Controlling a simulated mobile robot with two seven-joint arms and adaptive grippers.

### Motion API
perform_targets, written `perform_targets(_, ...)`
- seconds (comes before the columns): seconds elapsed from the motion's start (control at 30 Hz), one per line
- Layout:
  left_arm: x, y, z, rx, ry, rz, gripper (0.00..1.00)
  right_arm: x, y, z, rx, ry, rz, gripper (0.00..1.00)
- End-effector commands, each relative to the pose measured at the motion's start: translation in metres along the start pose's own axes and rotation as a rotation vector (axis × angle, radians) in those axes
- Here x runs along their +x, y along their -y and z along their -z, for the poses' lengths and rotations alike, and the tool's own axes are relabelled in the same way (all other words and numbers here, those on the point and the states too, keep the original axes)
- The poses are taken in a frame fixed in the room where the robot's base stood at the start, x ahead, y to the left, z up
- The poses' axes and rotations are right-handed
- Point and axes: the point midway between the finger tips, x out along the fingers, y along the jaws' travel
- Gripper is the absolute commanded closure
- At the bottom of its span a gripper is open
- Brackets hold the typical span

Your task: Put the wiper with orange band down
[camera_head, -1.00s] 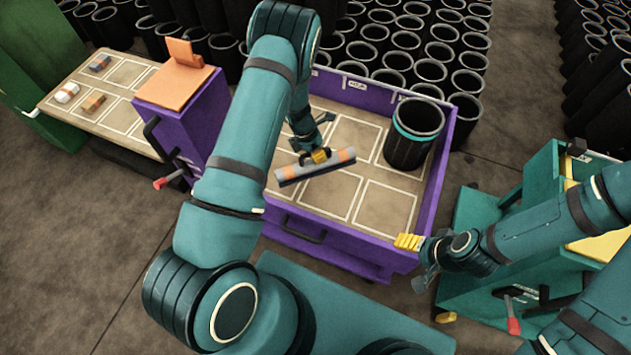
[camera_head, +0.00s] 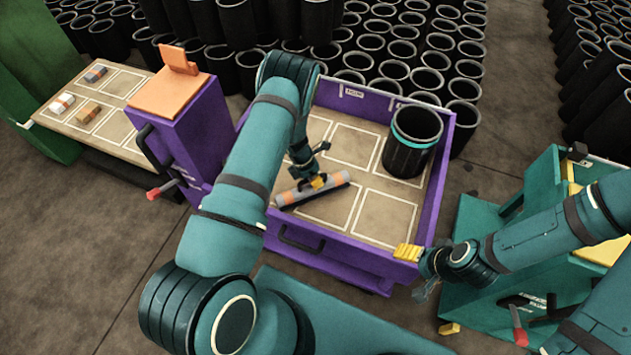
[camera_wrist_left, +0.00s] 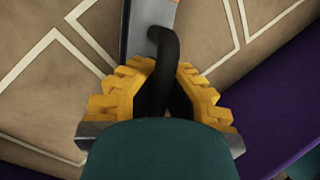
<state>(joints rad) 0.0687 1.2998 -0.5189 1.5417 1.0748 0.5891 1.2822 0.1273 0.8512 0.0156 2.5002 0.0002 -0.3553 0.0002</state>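The wiper with orange band (camera_head: 330,183) is a grey bar with orange bands and a black handle. It lies level at or just above the floor of the purple-walled tray (camera_head: 398,205), slanting across the white-outlined cells; I cannot tell if it touches. My left gripper (camera_head: 318,182) is over its middle. In the left wrist view, the yellow finger pads (camera_wrist_left: 162,95) close on both sides of the black handle (camera_wrist_left: 166,55), and the grey bar (camera_wrist_left: 138,30) shows beyond. My right gripper (camera_head: 418,265) is outside the tray's front right corner; its fingers are unclear.
A black bin with a teal band (camera_head: 411,140) stands in the tray's back right. A purple cabinet with an orange top (camera_head: 170,95) stands left of it, beside a board (camera_head: 105,125) with several small blocks. A teal cart (camera_head: 480,225) is at right. Several black bins fill the back.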

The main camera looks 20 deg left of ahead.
Motion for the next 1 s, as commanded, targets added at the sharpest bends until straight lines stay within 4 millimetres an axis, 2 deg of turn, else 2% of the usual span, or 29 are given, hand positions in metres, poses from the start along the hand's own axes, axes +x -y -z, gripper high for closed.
perform_targets(0.13,0.003,-0.001,0.001,0.0,0.0,0.0,1.0,0.003,-0.001,0.0,0.0,-0.001,0.0,0.26)
perform_targets(0.17,0.003,0.0,0.001,0.0,0.0,0.001,0.91,0.002,-0.001,0.0,0.0,-0.001,0.0,0.26)
perform_targets(0.23,0.002,0.0,0.001,0.0,0.0,0.001,0.67,0.002,-0.001,0.0,0.0,-0.001,0.0,0.26)
perform_targets(0.27,0.002,0.0,0.001,0.0,0.0,0.001,0.66,0.002,-0.001,0.0,0.0,-0.001,0.0,0.26)
perform_targets(0.53,0.002,0.0,0.0,0.0,0.0,0.0,0.66,0.002,-0.001,0.0,0.0,-0.001,0.0,0.26)
perform_targets(0.67,-0.005,0.0,-0.001,0.0,0.0,-0.001,0.66,-0.002,0.001,0.0,0.0,0.0,0.0,0.26)
perform_targets(0.77,-0.02,0.0,-0.001,-0.001,0.002,-0.002,0.66,-0.005,0.002,0.0,0.0,0.002,0.0,0.26)
perform_targets(1.0,-0.071,0.0,-0.002,0.0,0.002,-0.003,0.66,-0.016,0.006,-0.001,0.001,0.007,0.0,0.26)
